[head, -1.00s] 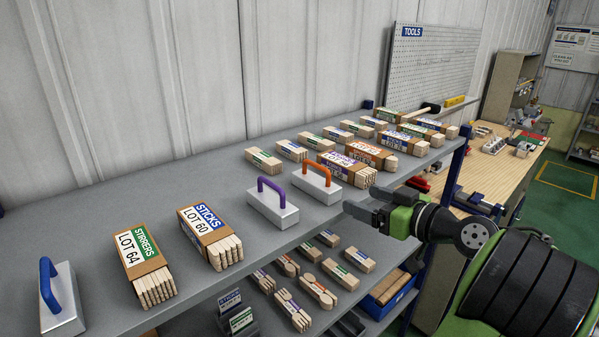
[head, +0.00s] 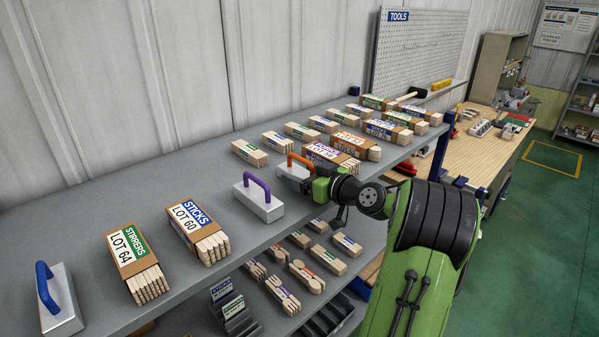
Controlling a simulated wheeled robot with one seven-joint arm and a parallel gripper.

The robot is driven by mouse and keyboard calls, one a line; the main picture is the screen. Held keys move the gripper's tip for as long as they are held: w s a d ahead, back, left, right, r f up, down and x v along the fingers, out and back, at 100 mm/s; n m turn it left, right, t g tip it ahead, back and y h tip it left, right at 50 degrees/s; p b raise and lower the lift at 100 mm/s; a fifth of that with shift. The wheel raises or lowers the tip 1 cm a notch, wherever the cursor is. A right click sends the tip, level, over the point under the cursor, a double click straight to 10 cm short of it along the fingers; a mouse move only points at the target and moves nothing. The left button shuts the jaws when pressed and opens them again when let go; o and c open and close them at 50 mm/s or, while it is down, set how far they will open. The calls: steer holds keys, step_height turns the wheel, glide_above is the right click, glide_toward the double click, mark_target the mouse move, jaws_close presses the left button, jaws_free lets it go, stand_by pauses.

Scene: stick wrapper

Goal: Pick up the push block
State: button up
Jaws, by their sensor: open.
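Three silver push blocks with arched handles stand on the grey shelf top. The orange-handled push block (head: 290,172) is the farthest back, and my gripper and wrist partly hide its right side. The purple-handled push block (head: 260,208) stands to its left and nearer. The blue-handled push block (head: 65,304) is at the lower left. My gripper (head: 307,186) is open, close beside the orange-handled block at the shelf's front edge. Its fingers are small and partly hidden, so I cannot tell whether they touch the block or reach around its handle.
Bundles labelled STIRRERS (head: 136,264) and STICKS (head: 197,233) lie left of the purple-handled block. Several more bundles (head: 331,158) crowd the shelf behind the orange-handled one. A lower shelf holds loose bundles (head: 308,276) and dark trays. A pegboard (head: 420,50) stands at the back.

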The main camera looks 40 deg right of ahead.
steer(key=shift+s, duration=0.25)
steer(key=shift+c, duration=2)
jaws_close()
